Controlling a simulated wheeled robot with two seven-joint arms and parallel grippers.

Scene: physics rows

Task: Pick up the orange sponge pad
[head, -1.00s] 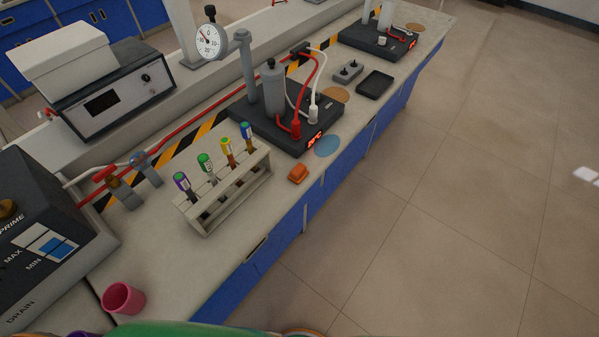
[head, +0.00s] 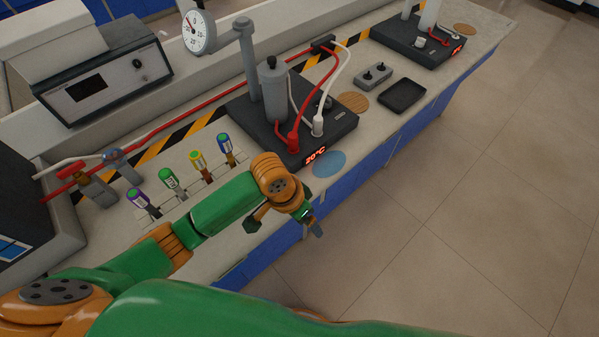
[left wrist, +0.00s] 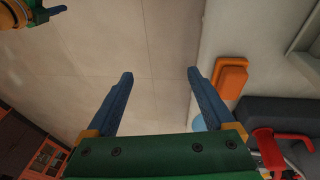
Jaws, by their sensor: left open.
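The orange sponge pad (left wrist: 231,77) lies on the bench top near its edge in the left wrist view, to the right of my right-hand finger. In the head view it is hidden behind my left wrist. My left gripper (head: 283,226) is open and empty at the bench's front edge. In the left wrist view its two blue fingers (left wrist: 160,74) are spread, mostly over the floor, with the pad outside them. Part of my right gripper (left wrist: 50,14) shows at the top left of that view; its jaw opening is unclear.
A rack with several capped tubes (head: 170,179) stands left of the gripper, partly behind my arm. A dark hotplate (head: 340,125) with red and white cables and a blue disc (head: 329,164) are just beyond. A black tray (head: 402,94) lies farther right. Open floor lies in front.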

